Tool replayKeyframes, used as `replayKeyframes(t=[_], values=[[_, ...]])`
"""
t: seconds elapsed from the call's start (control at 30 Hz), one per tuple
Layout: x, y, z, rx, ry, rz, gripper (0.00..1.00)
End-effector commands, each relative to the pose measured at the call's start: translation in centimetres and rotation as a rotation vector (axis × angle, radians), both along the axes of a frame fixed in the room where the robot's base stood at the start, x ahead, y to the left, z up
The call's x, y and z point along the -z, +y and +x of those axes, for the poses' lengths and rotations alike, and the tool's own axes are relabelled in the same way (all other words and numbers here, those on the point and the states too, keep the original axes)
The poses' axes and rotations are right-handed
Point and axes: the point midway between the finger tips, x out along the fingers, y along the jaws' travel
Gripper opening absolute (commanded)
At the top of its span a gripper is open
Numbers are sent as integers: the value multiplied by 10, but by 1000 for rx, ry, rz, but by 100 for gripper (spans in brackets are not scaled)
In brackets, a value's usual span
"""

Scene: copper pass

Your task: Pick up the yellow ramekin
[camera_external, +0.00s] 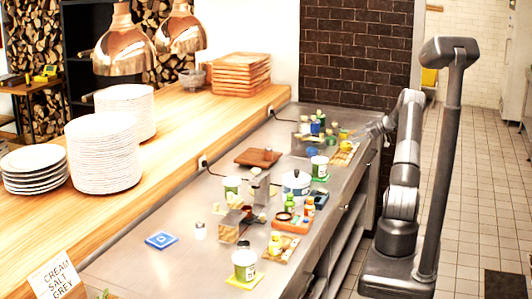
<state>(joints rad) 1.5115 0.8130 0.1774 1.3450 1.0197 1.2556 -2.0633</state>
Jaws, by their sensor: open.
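I cannot pick out the yellow ramekin for certain, because things on the counter are small here. A small yellow piece (346,147) lies at the far right of the steel counter (130,262), near the end of my arm. Another yellow-topped item (275,243) stands on a board closer to the camera. My gripper (366,131) is over the counter's far right edge, open; its fingers are too small to make out clearly. Nothing can be seen held in it.
A white pot (295,184), an orange tray (278,225), a green tub (244,262) and several small jars crowd the counter's right side. A brown board (258,157) and a blue dish (161,240) lie left of them. Plate stacks (103,155) stand on the wooden shelf.

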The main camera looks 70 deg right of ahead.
Motion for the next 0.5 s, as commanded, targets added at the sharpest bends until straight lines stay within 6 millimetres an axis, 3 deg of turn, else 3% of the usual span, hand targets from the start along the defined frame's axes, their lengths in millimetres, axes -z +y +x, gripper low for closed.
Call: replayKeyframes(t=[0.5], values=[[36, 13, 49, -2, 2, 2, 73]])
